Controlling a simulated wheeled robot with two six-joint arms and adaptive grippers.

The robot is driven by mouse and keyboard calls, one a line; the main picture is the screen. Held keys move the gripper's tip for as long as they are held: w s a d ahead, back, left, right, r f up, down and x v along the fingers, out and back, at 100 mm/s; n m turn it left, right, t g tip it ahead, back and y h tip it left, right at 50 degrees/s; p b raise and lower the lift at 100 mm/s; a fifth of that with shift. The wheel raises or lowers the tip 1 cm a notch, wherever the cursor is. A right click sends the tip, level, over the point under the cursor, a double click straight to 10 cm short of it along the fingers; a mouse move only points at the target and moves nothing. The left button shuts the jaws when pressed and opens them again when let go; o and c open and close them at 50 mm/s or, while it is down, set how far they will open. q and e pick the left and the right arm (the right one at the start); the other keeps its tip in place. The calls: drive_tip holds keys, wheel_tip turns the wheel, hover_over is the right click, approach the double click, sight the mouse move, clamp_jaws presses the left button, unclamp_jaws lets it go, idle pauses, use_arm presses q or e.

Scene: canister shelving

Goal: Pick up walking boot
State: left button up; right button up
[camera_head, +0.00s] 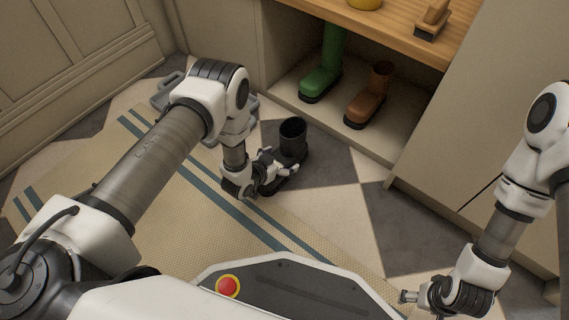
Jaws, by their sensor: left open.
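A black boot (292,145) stands upright on the tiled floor near the edge of the mat, its open shaft facing up. My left gripper (282,168) is open and right at the boot, over its lower front part. The gripper hides part of the boot's foot, and I cannot tell whether the fingers touch it. My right gripper (408,297) is at the lower right, well away from the boot. Its fingers are small here and I cannot tell if they are open.
A green boot (321,78) and a brown boot (370,97) stand on the low shelf (330,118) behind. A brush (433,20) and a yellow object (364,3) rest on the wooden top (400,40). A striped mat (165,215) covers the left floor; a grey tray (168,92) lies behind my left arm.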

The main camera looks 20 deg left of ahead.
use_arm(q)
drive_tip(key=shift+r, duration=0.1)
drive_tip(key=shift+c, duration=0.4)
drive_tip(key=c, duration=1.5)
drive_tip(key=shift+r, duration=0.1)
